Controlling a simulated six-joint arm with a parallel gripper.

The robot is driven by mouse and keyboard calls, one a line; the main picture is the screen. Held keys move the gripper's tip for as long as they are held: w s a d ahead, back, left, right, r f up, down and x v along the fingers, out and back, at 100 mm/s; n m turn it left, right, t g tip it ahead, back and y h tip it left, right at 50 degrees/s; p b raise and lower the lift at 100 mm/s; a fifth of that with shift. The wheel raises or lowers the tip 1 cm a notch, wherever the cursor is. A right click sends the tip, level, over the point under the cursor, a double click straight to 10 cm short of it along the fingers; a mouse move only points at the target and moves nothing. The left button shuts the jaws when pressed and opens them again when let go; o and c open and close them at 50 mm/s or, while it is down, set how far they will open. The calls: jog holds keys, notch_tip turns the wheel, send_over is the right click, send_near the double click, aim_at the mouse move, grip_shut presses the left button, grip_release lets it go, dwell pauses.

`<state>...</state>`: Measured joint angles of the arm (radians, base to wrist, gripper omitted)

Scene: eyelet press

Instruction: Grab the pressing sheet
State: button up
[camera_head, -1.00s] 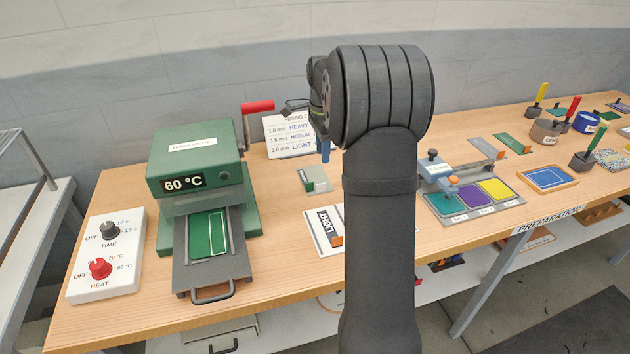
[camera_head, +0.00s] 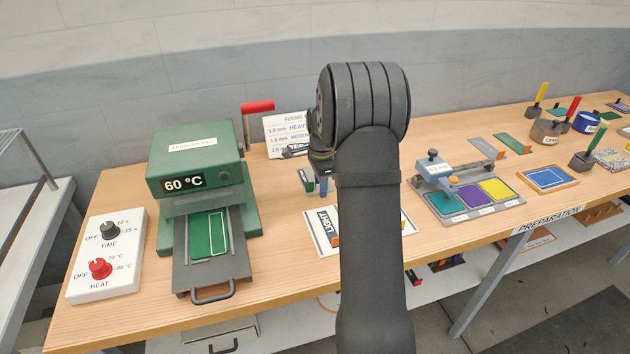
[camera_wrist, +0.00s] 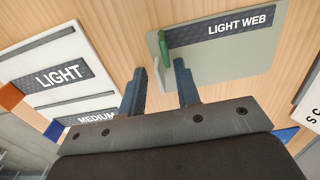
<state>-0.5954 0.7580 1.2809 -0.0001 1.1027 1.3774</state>
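A flat grey-green sheet with rounded corners (camera_wrist: 225,62) lies on the bench in the wrist view, with a dark LIGHT WEB label and a small upright green tab (camera_wrist: 164,48) at its left edge. The tab shows just beyond the fingertips, roughly in line with the gap; I cannot tell any contact. In the head view my gripper (camera_head: 317,186) hangs low over the sheet, which is mostly hidden.
A white board with LIGHT and MEDIUM labels (camera_wrist: 75,40) lies left in the wrist view. In the head view, the green press (camera_head: 195,160) with its pulled-out tray stands left, the dial box (camera_head: 105,255) beside it. A blue-topped fixture (camera_head: 445,175) stands right of my arm.

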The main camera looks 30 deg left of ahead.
jog(key=shift+c, duration=0.2)
grip_shut()
jog(key=shift+r, duration=0.2)
